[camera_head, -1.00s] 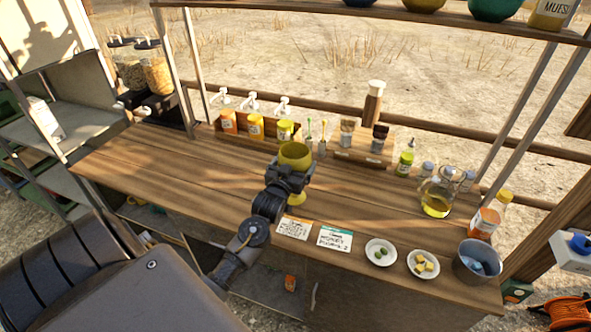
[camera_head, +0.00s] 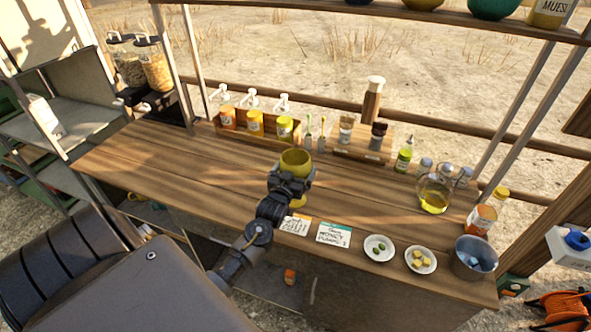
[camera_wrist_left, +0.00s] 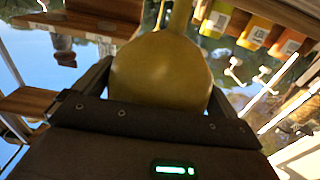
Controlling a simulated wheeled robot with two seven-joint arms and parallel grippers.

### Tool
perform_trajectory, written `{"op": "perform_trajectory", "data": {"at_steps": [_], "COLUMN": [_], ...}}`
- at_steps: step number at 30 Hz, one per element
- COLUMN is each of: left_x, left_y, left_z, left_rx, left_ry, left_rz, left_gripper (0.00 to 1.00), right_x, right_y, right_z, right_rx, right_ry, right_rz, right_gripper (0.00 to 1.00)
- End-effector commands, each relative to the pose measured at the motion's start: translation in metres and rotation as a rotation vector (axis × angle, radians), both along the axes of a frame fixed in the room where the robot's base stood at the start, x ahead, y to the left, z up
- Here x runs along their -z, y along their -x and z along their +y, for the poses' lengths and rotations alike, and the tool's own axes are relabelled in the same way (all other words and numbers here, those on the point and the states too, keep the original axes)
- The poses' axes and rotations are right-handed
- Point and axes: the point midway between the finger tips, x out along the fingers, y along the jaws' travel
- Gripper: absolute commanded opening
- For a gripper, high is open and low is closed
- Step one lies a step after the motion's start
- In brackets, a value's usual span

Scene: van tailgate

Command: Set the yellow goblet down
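The yellow goblet (camera_head: 297,163) is upright at the middle of the wooden counter (camera_head: 200,175). My left gripper (camera_head: 293,180) is around the goblet below its rim, and its fingers hide part of the cup. The goblet's foot shows just under the gripper, at or close above the counter top; I cannot tell if it touches. In the left wrist view the goblet's yellow bowl (camera_wrist_left: 160,72) fills the space between the two fingers. My right gripper is not in view.
Behind the goblet stand a wooden box of pump bottles (camera_head: 254,124) and a small wooden rack (camera_head: 355,148). To the right are a glass jug (camera_head: 435,192), two small dishes (camera_head: 378,248) and a metal bucket (camera_head: 473,258). Cards (camera_head: 333,234) lie in front. The counter's left part is clear.

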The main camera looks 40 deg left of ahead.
Motion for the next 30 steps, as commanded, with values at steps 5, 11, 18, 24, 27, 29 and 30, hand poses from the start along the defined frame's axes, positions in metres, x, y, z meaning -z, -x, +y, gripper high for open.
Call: {"op": "perform_trajectory", "data": {"at_steps": [5,11,18,24,27,29,30], "left_x": [-0.001,-0.001,0.001,-0.001,-0.001,-0.002,-0.002], "left_y": [0.000,0.006,0.051,0.088,0.101,0.106,0.109], "left_z": [0.000,-0.002,-0.018,-0.031,-0.035,-0.037,-0.038], "left_rx": [0.000,0.001,0.000,0.000,0.000,0.000,0.000], "left_ry": [0.000,0.000,0.000,0.000,0.000,0.001,0.001], "left_rz": [0.000,0.001,0.001,0.000,0.001,0.001,0.001], "left_gripper": [1.00,1.00,1.00,1.00,1.00,1.00,1.00], "right_x": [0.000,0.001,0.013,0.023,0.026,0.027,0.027], "right_y": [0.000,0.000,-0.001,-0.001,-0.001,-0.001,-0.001], "right_z": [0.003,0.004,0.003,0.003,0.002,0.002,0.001], "right_rx": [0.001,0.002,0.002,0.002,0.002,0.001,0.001], "right_ry": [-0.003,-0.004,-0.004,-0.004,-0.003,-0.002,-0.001], "right_rz": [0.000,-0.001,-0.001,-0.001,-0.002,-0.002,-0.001], "right_gripper": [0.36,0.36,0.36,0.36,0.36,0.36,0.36]}}
